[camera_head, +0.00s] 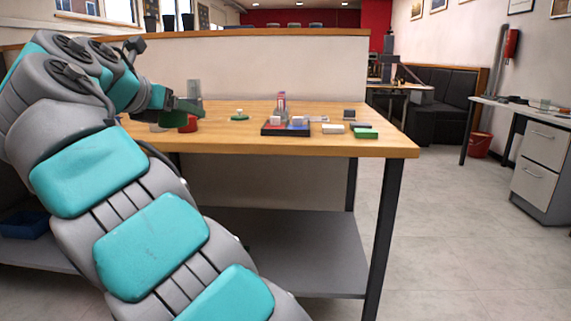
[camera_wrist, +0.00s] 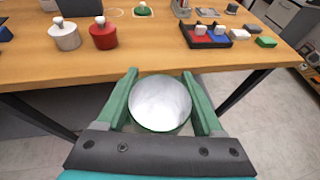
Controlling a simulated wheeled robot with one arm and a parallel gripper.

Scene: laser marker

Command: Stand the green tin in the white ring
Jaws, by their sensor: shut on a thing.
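The green tin (camera_wrist: 160,103) is between my gripper's green fingers in the wrist view; its round silvery-white top faces the camera and a green edge shows around it. My gripper (camera_wrist: 161,84) is shut on it, in front of the table's near edge in that view. A thin white ring (camera_wrist: 115,12) shows faintly on the far tabletop in the wrist view. To its right is a small green knobbed piece (camera_wrist: 143,9), also in the head view (camera_head: 239,116).
A dark tray (camera_wrist: 212,42) holds red, blue and white pieces. A white block (camera_wrist: 239,34) and a green block (camera_wrist: 266,42) lie to its right. The front middle tabletop is clear.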

